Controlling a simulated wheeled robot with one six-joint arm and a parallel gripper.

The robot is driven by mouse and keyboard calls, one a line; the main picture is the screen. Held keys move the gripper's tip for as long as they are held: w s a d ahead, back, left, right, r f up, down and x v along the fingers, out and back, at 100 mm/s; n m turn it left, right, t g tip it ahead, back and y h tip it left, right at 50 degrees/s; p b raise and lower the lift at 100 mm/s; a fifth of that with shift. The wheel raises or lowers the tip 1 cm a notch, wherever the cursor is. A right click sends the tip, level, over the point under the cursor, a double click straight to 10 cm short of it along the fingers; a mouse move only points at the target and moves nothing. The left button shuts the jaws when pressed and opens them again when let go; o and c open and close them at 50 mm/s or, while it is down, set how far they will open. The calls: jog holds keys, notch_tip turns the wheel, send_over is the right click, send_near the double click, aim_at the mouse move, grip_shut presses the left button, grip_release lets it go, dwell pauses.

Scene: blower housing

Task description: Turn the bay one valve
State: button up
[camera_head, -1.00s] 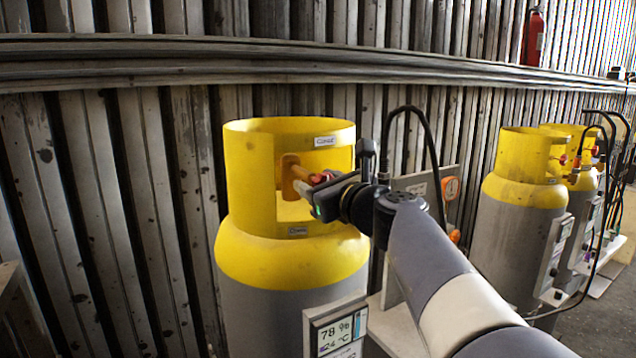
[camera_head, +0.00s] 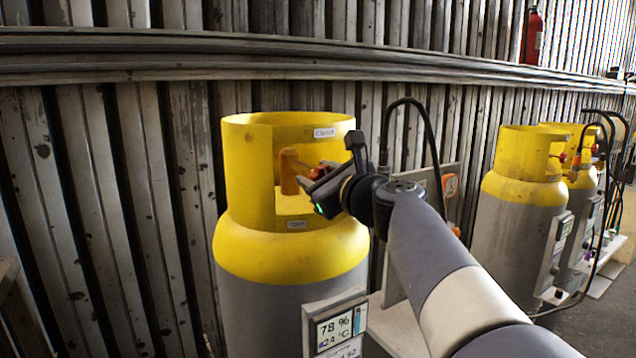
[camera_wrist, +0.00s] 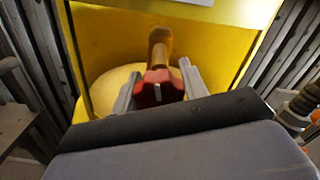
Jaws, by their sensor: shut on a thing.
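The nearest cylinder (camera_head: 292,255) has a yellow top and collar and a grey body. Its brass valve (camera_head: 289,171) stands inside the collar opening and also shows in the wrist view (camera_wrist: 159,50). The red valve handle (camera_wrist: 160,86) faces my gripper. My gripper (camera_wrist: 158,88) reaches into the collar opening, with one grey finger on each side of the red handle, shut on it. In the head view my gripper (camera_head: 309,181) is partly turned, and its black body hides part of the handle.
A display panel (camera_head: 336,326) reading 78 % hangs on the cylinder's front. More yellow-topped cylinders (camera_head: 522,185) with hoses stand to the right. A corrugated metal wall (camera_head: 130,200) with a long rail (camera_head: 300,60) is close behind. A red extinguisher (camera_head: 532,37) hangs at upper right.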

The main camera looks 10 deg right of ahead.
jog(key=n+b, duration=0.1)
jog(key=n, duration=0.1)
jog(key=n+b, duration=0.2)
jog(key=shift+f+n, duration=0.2)
jog(key=shift+n, duration=0.2)
jog(key=n+b, duration=0.4)
jog(key=n, duration=0.1)
jog(key=n+b, duration=0.3)
jog(key=n, duration=0.1)
jog(key=shift+n, duration=0.4)
jog(key=shift+r+n+b, duration=0.15)
jog(key=shift+n+b, duration=1.05)
jog(key=shift+n, duration=0.8)
jog(key=o, duration=1)
jog(key=shift+r, duration=0.1)
jog(key=shift+c, duration=0.2)
